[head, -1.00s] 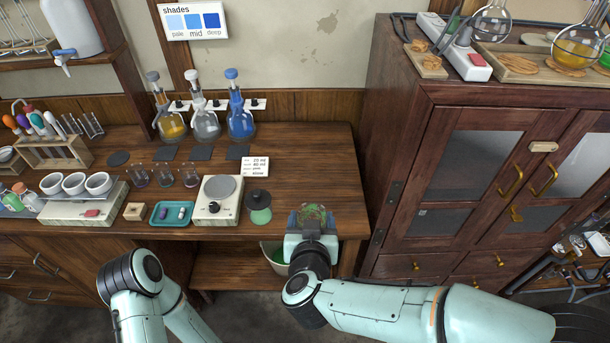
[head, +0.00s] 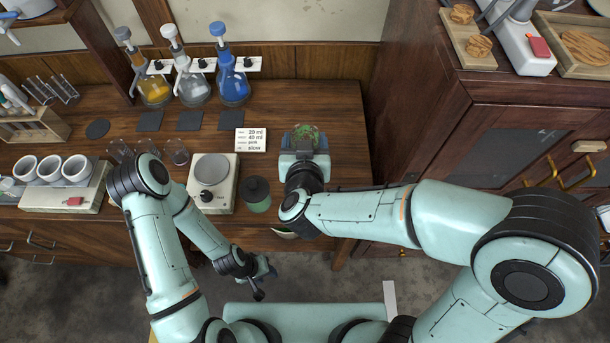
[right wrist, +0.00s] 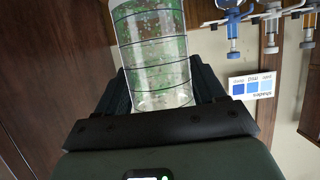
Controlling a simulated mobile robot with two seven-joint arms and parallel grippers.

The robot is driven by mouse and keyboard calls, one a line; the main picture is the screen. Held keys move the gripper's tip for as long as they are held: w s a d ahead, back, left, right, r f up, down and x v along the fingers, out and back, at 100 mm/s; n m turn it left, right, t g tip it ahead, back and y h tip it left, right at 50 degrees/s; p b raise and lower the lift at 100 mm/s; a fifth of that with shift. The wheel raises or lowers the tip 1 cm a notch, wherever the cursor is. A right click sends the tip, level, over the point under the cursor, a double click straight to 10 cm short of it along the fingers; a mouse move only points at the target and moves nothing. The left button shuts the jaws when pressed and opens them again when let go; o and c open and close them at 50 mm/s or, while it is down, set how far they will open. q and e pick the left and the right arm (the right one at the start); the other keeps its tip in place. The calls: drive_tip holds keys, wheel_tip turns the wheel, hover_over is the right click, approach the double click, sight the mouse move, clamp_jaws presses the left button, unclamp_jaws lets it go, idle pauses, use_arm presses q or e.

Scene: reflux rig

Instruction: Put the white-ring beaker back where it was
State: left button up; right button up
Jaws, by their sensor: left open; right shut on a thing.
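My right gripper (head: 304,142) is shut on a clear glass beaker (head: 305,131) with green-flecked contents, at the right part of the bench in the head view. In the right wrist view the beaker (right wrist: 152,60) stands between the fingers, with dark lines around its wall; I cannot make out a white ring on it. My left gripper (head: 264,278) is open and empty, below the bench front.
A white device with a round grey plate (head: 212,168) and a dark-lidded green jar (head: 257,195) stand left of my right gripper. Square dark mats (head: 190,121) lie before three stoppered flasks (head: 234,85). A tall cabinet (head: 500,125) bounds the right.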

use_arm(q)
drive_tip(key=s+f+b, duration=0.2)
drive_tip(key=s+f, duration=0.2)
drive_tip(key=shift+s+f+g+b, duration=0.15)
drive_tip(key=shift+f+g+b, duration=0.15)
drive_tip(key=shift+b, duration=0.1)
use_arm(e)
drive_tip(key=shift+s+f, duration=0.1)
drive_tip(key=shift+f, duration=7.4)
use_arm(q)
drive_tip(key=shift+r, duration=0.1)
use_arm(e)
drive_tip(key=shift+f, duration=0.3)
drive_tip(key=o, duration=1.2)
drive_tip(key=shift+r, duration=0.1)
use_arm(q)
drive_tip(key=shift+s+f, duration=0.15)
drive_tip(key=shift+f, duration=0.1)
